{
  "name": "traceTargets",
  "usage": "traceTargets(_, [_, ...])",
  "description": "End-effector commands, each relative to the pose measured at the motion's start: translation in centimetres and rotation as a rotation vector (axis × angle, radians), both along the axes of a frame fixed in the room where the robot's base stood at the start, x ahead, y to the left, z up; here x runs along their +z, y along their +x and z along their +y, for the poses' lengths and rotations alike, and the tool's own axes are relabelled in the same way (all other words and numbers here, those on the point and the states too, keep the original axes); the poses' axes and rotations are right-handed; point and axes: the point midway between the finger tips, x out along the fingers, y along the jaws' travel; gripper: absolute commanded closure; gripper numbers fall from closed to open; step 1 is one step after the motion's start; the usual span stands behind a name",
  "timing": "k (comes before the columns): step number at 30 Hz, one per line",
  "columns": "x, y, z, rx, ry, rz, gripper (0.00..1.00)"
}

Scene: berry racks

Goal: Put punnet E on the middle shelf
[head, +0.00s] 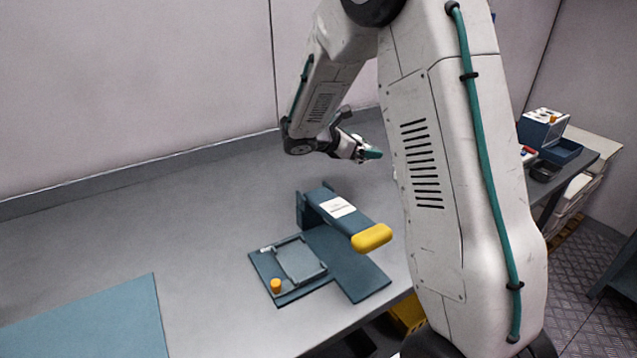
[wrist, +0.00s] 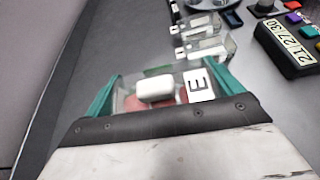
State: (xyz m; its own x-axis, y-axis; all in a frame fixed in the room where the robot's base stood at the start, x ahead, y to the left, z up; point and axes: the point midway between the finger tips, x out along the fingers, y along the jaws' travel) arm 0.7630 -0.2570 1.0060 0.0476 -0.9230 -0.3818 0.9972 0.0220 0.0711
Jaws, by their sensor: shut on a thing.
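Punnet E (wrist: 198,86) is a clear box with a white label bearing a black E, a white block and something reddish inside. In the wrist view it sits between the teal fingertips of my gripper (wrist: 165,90), which is shut on it. In the head view my gripper (head: 371,153) is over the far part of the grey bench, and my arm hides most of what is beyond it. The punnet cannot be made out there. No middle shelf can be made out in either view.
A blue-grey press with a yellow handle (head: 371,238) stands on the bench (head: 205,225). A teal mat (head: 95,322) lies front left.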

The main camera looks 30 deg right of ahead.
Motion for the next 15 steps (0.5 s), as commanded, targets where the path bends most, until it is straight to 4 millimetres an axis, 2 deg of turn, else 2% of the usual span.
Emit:
traceTargets(6, [-4.2,0.3,1.0,0.014,0.001,0.006,0.34])
traceTargets(15, [-7.0,0.4,1.4,0.018,0.0,0.004,0.34])
